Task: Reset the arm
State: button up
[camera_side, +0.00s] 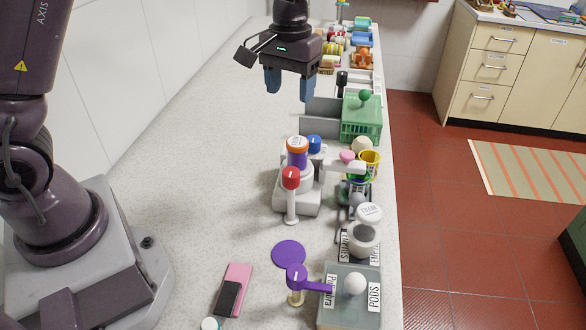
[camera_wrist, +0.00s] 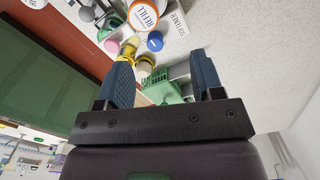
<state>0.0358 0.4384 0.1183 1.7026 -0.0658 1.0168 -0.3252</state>
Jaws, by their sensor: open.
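My gripper (camera_side: 288,84) hangs in the air above the counter, at the top middle of the side view, with its blue fingers pointing down. The fingers are apart with nothing between them. In the wrist view the two blue fingers of my gripper (camera_wrist: 162,80) stand well apart, and the gap is empty. The nearest large thing below it on the right is a green basket (camera_side: 361,122) with a green knob, which also shows between the fingers in the wrist view (camera_wrist: 163,92). I see no contact between my gripper and anything.
A grey dispenser (camera_side: 297,195) with red, blue and orange-lidded parts stands mid-counter (camera_side: 190,190). A PODS box (camera_side: 348,312), a purple scoop (camera_side: 297,280), a purple disc (camera_side: 288,254) and a pink pad (camera_side: 238,275) lie in front. The counter's left part is clear. Its right edge drops to red floor.

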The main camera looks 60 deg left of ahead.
jog(key=s+d+r+m+t, duration=0.1)
jog(key=s+r, duration=0.4)
jog(key=s, duration=0.6)
jog(key=s+d+r+m+t, duration=0.1)
jog(key=s+r+m+t, duration=0.3)
jog(key=s, duration=0.7)
jog(key=shift+d+r+t, duration=0.15)
jog(key=shift+r+t, duration=0.25)
jog(key=shift+r, duration=0.55)
